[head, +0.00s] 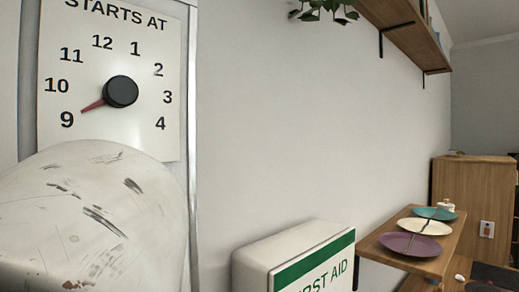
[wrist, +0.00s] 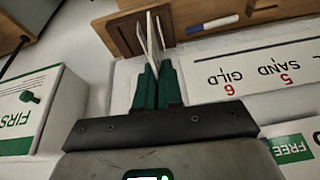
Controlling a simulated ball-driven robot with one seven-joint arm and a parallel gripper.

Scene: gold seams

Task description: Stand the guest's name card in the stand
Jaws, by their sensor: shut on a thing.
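My gripper (wrist: 158,72) shows in the wrist view with its two green fingers closed together. It is shut on a thin white name card (wrist: 152,42), seen almost edge-on, which sticks out past the fingertips. The card's writing cannot be read from this angle. A brown wooden stand (wrist: 126,38) is just beyond the fingertips, at the top of the wrist view. The card's far end overlaps the stand in the picture; I cannot tell whether it sits in a slot or is only in front. The head view shows neither gripper, card nor stand.
A first aid box (wrist: 36,108) is left of my gripper, also in the head view (head: 300,262). A blue-and-white marker (wrist: 212,23) and a lettered board (wrist: 265,75) lie to the right. A dial sign (head: 110,80) and a shelf with plates (head: 385,245) show in the head view.

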